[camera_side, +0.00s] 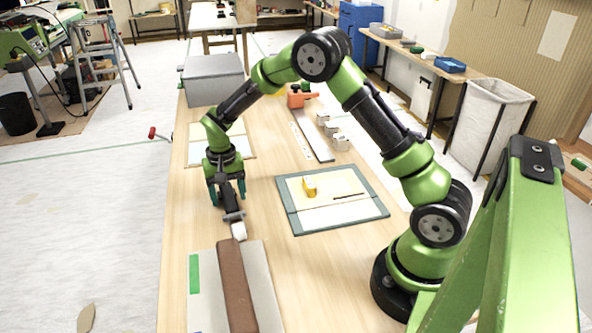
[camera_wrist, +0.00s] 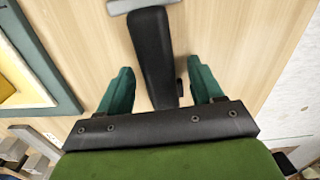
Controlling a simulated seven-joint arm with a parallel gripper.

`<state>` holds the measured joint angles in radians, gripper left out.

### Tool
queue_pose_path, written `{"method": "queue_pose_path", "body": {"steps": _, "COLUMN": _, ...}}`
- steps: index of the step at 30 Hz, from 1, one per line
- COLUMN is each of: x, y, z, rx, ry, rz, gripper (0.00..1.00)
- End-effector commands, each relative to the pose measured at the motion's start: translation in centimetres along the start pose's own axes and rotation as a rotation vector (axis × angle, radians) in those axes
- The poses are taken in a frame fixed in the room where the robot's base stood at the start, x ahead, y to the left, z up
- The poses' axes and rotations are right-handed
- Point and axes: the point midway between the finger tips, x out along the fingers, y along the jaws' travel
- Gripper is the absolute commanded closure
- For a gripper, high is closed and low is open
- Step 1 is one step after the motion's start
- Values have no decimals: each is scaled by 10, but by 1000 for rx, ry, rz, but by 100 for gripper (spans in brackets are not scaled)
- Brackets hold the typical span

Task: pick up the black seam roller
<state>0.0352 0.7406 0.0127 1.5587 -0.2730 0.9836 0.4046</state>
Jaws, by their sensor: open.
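The black seam roller (camera_side: 231,213) has a black handle and a pale head, and it lies on the table just behind the brown strip. In the wrist view, the handle of the roller (camera_wrist: 152,50) runs lengthwise between my fingers, with its grey head at the top edge. My gripper (camera_side: 228,194) points down over the handle. In the wrist view, the green fingers of my gripper (camera_wrist: 163,87) are open, one on each side of the handle, with a gap visible on both sides. The near end of the handle is hidden by the gripper body.
A teal-edged mat (camera_side: 374,213) with a yellow object (camera_side: 309,186) lies to the right. A brown strip (camera_side: 236,290) on a pale board is in front. A grey box (camera_side: 212,82) stands at the back. Bare wood (camera_side: 262,212) surrounds the roller.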

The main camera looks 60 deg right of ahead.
Motion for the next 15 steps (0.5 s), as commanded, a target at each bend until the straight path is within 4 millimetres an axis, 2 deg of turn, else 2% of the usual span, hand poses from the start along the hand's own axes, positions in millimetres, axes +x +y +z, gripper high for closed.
{"method": "queue_pose_path", "body": {"steps": 5, "x": 0, "y": 0, "z": 0, "rx": 0, "ry": 0, "rz": 0, "gripper": 36}}
{"method": "queue_pose_path", "body": {"steps": 15, "x": 0, "y": 0, "z": 0, "rx": 0, "ry": 0, "rz": 0, "gripper": 88}}
